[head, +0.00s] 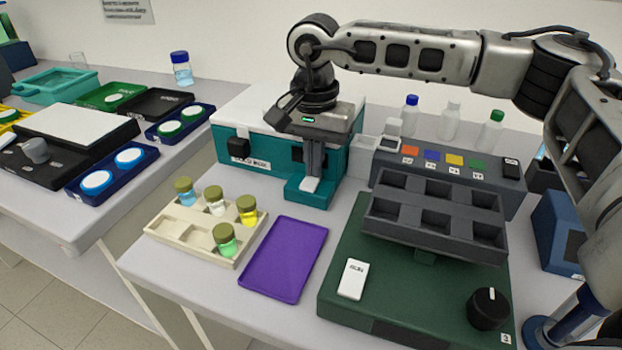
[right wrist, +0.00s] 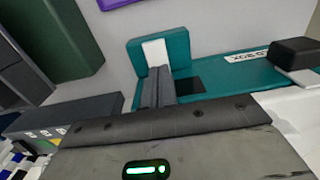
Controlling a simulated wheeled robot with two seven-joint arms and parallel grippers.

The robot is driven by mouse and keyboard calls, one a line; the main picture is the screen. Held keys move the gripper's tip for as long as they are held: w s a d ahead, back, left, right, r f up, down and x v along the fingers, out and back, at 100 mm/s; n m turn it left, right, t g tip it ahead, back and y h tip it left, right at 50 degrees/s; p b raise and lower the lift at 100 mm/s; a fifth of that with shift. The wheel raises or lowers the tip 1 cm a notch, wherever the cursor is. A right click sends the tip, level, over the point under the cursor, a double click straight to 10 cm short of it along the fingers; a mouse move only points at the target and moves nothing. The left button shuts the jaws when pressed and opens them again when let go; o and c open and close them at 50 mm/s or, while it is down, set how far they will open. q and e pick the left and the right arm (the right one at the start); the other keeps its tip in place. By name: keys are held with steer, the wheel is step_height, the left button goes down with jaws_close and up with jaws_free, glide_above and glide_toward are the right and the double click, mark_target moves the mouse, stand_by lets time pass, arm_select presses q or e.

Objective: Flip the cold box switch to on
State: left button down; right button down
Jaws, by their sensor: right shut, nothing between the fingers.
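The cold box is a teal box (head: 228,146) with a white lid and a "COLD BOX" label; it also shows in the right wrist view (right wrist: 215,72). A small teal switch block (head: 300,196) juts from its front, with a white switch paddle (head: 310,185) on it. The paddle also shows in the right wrist view (right wrist: 154,52). My right gripper (head: 315,175) is shut and empty, pointing down, with its fingertips (right wrist: 155,72) right at the paddle. I cannot tell whether they touch it. The fingers hide part of the paddle, and its on or off position is unclear. My left gripper is out of view.
A purple tray (head: 285,262) and a beige rack (head: 190,246) with several capped vials stand in front of the box. A green machine (head: 338,290) with a dark grey rack (head: 435,238) and a black knob stands at the right. A panel with coloured buttons (head: 380,178) is behind it.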

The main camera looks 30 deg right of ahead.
steer(key=shift+r+p, duration=2.35)
steer(key=shift+r, duration=1.1)
